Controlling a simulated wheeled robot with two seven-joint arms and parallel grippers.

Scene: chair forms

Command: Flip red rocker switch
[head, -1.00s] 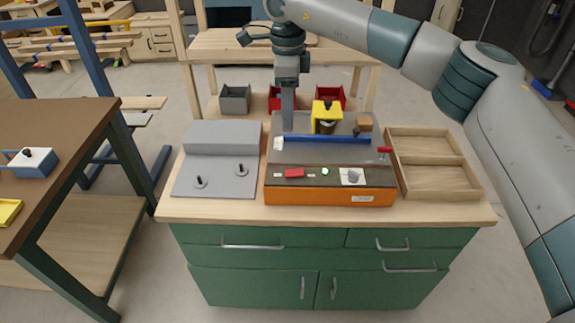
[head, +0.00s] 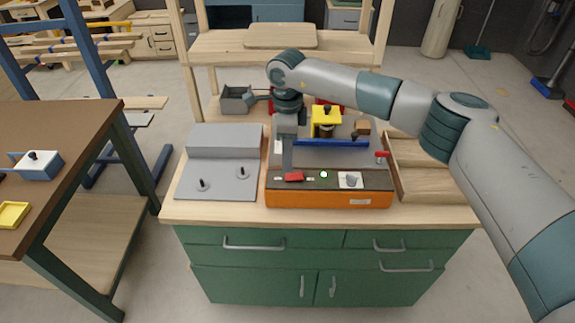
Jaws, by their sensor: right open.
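My right gripper (head: 287,168) points down just above and behind the switch's left part. Its fingers show as a narrow grey shape from this side, with nothing seen between them. I cannot tell whether the fingertips touch the switch. My left gripper is not in view.
A blue bar (head: 330,142) and a yellow block (head: 326,121) stand behind the strip, close to my right gripper. A grey fixture with two pegs (head: 218,178) is left of the box, and a wooden tray (head: 406,160) is right. The wooden bench front edge is clear.

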